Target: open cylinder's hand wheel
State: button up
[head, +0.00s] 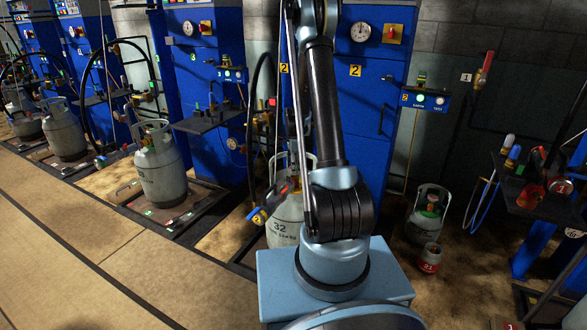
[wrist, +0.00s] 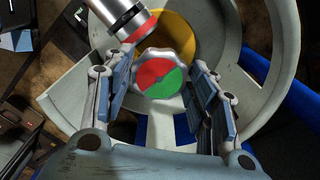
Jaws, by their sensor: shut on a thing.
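The hand wheel (wrist: 162,75) is a scalloped grey knob with a red and green face, in the middle of the wrist view. My gripper (wrist: 165,62) has one finger on each side of the wheel and is shut on it. The cylinder (head: 283,228) is grey, marked 32, and stands upright behind my arm in the head view. Its pale collar (wrist: 285,50) curves around the wheel in the wrist view. In the head view my arm hides much of the cylinder's top, and the wheel cannot be made out there.
A metal connector with a red ring (wrist: 140,27) lies close above the wheel. Another grey cylinder (head: 160,170) stands to the left. A smaller cylinder (head: 427,215) and a small red-and-grey canister (head: 430,258) stand to the right. Blue cabinets (head: 370,110) rise behind. The floor at front left is clear.

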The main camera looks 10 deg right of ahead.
jog(key=n, duration=0.4)
jog(key=shift+w, duration=0.1)
jog(key=n, duration=0.4)
jog(key=shift+n, duration=0.3)
jog(key=n, duration=0.3)
jog(key=shift+d+n, duration=0.1)
jog(key=shift+n, duration=0.2)
jog(key=n, duration=0.4)
jog(key=shift+n, duration=0.3)
jog(key=n, duration=0.3)
jog(key=shift+d+n, duration=0.1)
jog(key=shift+n, duration=0.2)
jog(key=n, duration=0.4)
jog(key=shift+n, duration=0.3)
jog(key=n, duration=0.4)
jog(key=shift+d, duration=0.15)
jog(key=shift+n, duration=2)
